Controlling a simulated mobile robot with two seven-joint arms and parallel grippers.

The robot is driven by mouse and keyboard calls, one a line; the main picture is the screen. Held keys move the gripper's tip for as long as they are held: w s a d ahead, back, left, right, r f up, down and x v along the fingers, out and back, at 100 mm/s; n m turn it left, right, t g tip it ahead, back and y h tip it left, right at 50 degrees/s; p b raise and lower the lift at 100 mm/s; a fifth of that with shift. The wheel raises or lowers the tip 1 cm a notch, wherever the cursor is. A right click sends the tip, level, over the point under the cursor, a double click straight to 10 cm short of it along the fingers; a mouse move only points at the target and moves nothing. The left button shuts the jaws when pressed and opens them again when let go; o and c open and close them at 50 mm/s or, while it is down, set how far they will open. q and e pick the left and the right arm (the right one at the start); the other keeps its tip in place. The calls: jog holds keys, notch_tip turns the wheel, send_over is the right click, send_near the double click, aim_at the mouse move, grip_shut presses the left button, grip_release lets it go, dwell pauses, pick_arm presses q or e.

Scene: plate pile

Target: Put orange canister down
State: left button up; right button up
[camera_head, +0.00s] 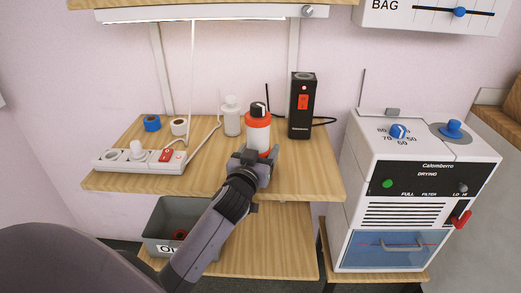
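The orange canister (258,128) has an orange top, a dark cap and a white lower body. It stands upright over the front part of the wooden shelf (310,180). My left gripper (256,154) is at its lower body from the front, with its fingers on either side, and looks shut on it. The gripper hides the canister's base, so I cannot tell whether it touches the shelf. My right gripper is not in view.
A white bottle (232,116) and a black device (301,106) stand close behind the canister. A power strip (140,160) and tape rolls (152,123) lie left. A grey bin (165,225) sits below; a drying machine (420,195) stands right. The shelf's right front is clear.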

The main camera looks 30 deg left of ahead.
pick_arm(q)
jog(key=o, duration=1.5)
jog(key=shift+r, duration=0.2)
jog(key=v, duration=1.2)
